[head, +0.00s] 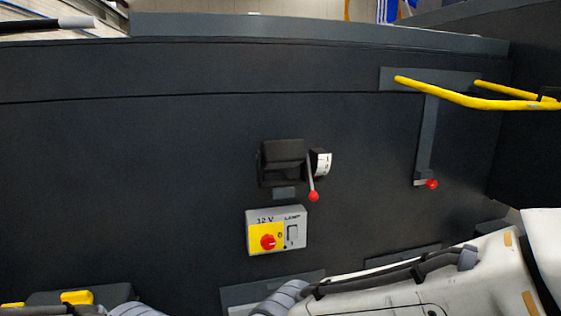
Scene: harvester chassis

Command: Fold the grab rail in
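The yellow grab rail (462,100) is at the upper right of the head view. It sticks out from a grey mounting plate (428,78) on the dark chassis panel, with two bars reaching to the right. A grey vertical strip (425,140) runs down from the plate. At its lower end is a small lever with a red knob (432,184).
A black lever unit (284,162) with a red-tipped handle (313,196) is mid-panel. Below it is a 12 V switch box (276,230) with a red rotary knob. A dark box with yellow parts (77,297) is at the lower left. The panel's left side is bare.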

